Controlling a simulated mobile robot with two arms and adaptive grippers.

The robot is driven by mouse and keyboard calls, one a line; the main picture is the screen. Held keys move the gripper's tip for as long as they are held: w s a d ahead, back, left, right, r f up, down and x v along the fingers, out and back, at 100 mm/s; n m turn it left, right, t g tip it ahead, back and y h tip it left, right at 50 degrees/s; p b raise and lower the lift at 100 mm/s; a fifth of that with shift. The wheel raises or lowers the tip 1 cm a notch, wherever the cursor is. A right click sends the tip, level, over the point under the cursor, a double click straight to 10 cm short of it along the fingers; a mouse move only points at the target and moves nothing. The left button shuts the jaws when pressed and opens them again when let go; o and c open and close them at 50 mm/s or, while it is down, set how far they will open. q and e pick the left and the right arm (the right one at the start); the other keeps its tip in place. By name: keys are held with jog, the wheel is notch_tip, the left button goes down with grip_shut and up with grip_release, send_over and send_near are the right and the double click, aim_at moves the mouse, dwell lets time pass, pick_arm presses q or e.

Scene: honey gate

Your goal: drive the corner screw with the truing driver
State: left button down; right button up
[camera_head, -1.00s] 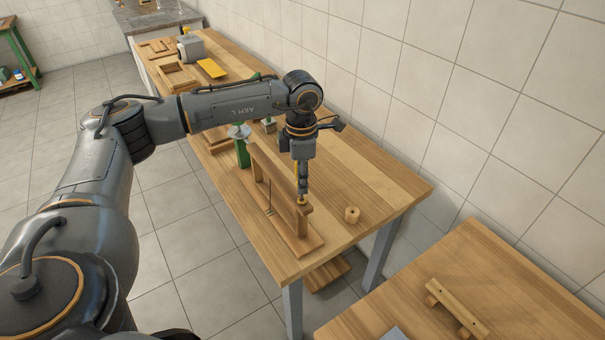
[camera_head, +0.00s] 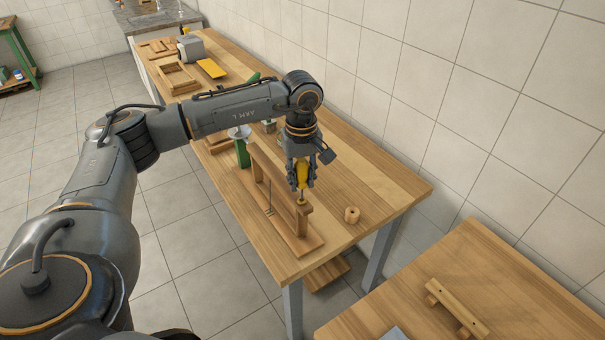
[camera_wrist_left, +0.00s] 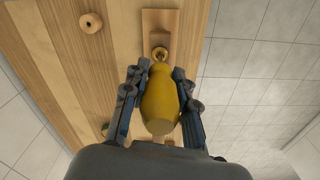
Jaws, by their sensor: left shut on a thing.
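The truing driver has a yellow handle (camera_head: 302,174) with its shaft pointing down. My left gripper (camera_head: 301,182) is shut on that handle, which also fills the middle of the left wrist view (camera_wrist_left: 160,104). The driver stands upright over the near corner of a wooden frame (camera_head: 283,185), which stands on a wooden base board. The driver's tip meets a small brass-coloured piece at that corner, seen in the left wrist view (camera_wrist_left: 160,54); the corner screw itself is hard to make out. My right gripper is not in view.
A small wooden ring (camera_head: 352,214) lies on the bench to the right of the frame. A green stand (camera_head: 242,152) is behind the frame. A yellow plate (camera_head: 211,68) and a grey box lie at the far end. A second table (camera_head: 400,318) is at lower right.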

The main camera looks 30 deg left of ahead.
aim_at(302, 160)
pick_arm(q)
jog(key=c, duration=1)
grip_release()
jog(key=shift+f, duration=0.2)
jog(key=shift+o, duration=0.2)
jog(key=shift+r+p, duration=2)
jog(key=shift+r, duration=1.65)
